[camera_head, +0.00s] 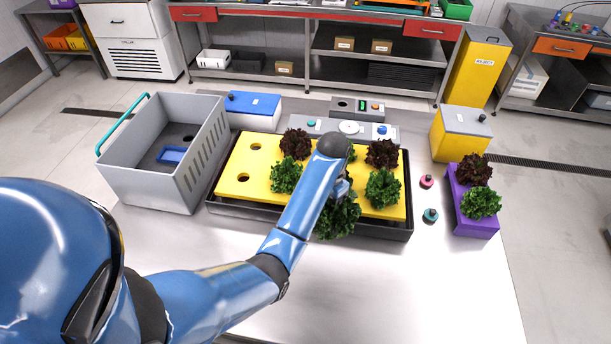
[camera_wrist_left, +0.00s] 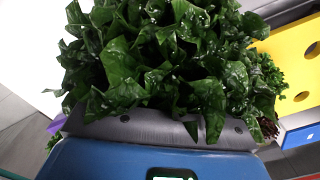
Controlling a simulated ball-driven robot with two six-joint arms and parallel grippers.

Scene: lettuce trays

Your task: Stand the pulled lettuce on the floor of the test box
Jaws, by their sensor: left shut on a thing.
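My left arm reaches over the table, and its gripper (camera_head: 343,192) is shut on a dark green lettuce (camera_head: 337,219) at the front edge of the yellow tray (camera_head: 237,191). In the left wrist view the leaves of this lettuce (camera_wrist_left: 165,65) fill the upper middle and hide the fingertips. Its roots are hidden. A grey open box (camera_head: 150,195) with a teal handle stands at the left of the tray. A blue piece (camera_head: 172,155) and a dark round spot show on its floor. My right gripper is not in view.
Other green and dark red lettuces stand in the yellow tray, which has several empty holes at left. A purple tray (camera_head: 478,228) with two lettuces is at right, beside pink (camera_head: 427,181) and teal (camera_head: 430,215) small items.

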